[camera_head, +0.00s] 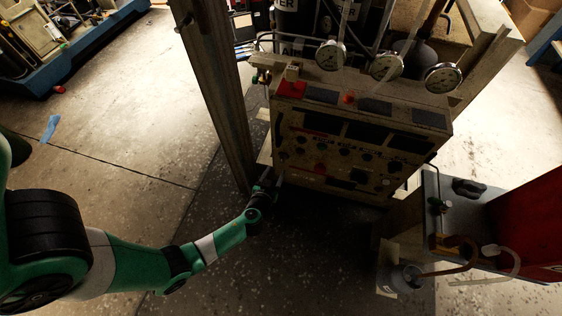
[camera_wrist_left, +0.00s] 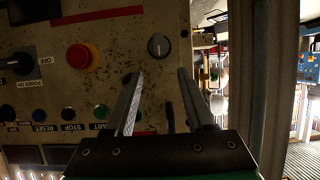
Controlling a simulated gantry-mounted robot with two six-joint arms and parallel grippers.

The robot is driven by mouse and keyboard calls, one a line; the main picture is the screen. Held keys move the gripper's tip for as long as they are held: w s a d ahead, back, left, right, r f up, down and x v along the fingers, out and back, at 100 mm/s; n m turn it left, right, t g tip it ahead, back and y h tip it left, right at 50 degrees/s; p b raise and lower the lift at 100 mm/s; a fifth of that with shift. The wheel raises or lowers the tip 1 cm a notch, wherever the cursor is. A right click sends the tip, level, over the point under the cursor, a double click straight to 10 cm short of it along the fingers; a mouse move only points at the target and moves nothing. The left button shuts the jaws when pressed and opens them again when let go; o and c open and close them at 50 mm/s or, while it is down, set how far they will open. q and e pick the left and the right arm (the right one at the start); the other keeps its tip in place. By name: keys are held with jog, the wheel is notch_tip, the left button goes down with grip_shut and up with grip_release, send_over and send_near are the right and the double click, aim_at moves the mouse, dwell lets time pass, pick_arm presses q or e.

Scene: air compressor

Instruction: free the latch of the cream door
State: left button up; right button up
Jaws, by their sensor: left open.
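The cream door (camera_head: 330,178) is the worn front panel of the control cabinet in the head view. In the left wrist view the cream panel (camera_wrist_left: 120,50) fills the left and middle. A round dark knob with a pale line (camera_wrist_left: 158,45), possibly the latch, sits near the panel's right edge. My left gripper (camera_head: 270,178) is at the cabinet's lower left corner. In the left wrist view the left gripper (camera_wrist_left: 160,75) is open, its fingertips just short of the knob. A small dark upright part (camera_wrist_left: 170,115) shows between the fingers; I cannot tell what it is.
A red button on a yellow ring (camera_wrist_left: 84,56) and a row of small buttons (camera_wrist_left: 68,114) are left of the gripper. A post (camera_head: 218,95) stands close left of the cabinet. Gauges (camera_head: 331,55) top it. A red cabinet (camera_head: 530,220) is at right.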

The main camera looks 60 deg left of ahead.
aim_at(282, 158)
pick_arm(q)
jog(key=b+x, duration=0.3)
jog(key=x, duration=0.5)
jog(key=shift+w+a+f, duration=0.15)
jog(key=shift+w, duration=0.05)
jog(key=shift+w+a, duration=0.2)
jog(key=shift+a, duration=0.05)
jog(key=shift+s+d, duration=0.1)
grip_shut()
